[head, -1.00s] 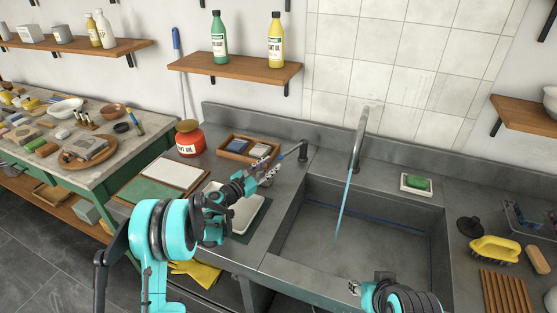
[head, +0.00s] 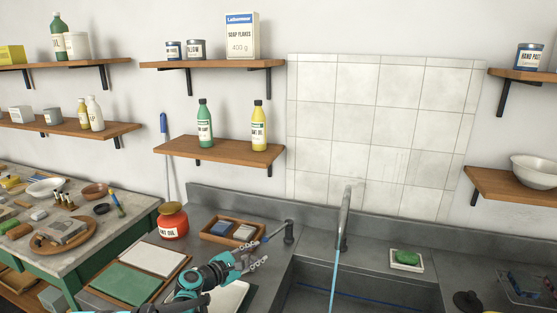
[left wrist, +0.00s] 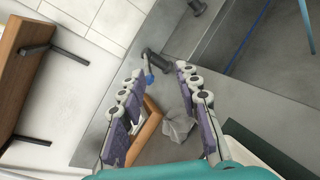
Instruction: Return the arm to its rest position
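My left gripper (head: 258,258) is in the head view, over the counter left of the sink. In the left wrist view its two fingers (left wrist: 160,74) are spread apart with nothing held between them. The tap post (head: 289,232) stands just beyond the fingertips, and its lever points left toward them. The lever's blue end (left wrist: 149,79) shows between the fingertips in the left wrist view; I cannot tell whether they touch. The spout (head: 345,218) lets a blue stream (head: 335,282) fall into the sink. My right gripper is in neither view.
A wooden tray (head: 207,235) with small blocks and a red jar (head: 173,222) stand behind and left of the gripper. Flat boards with green (head: 125,284) and white (head: 153,258) tops lie on the counter. Shelves (head: 222,151) hang above. Green soap (head: 407,257) sits right of the spout.

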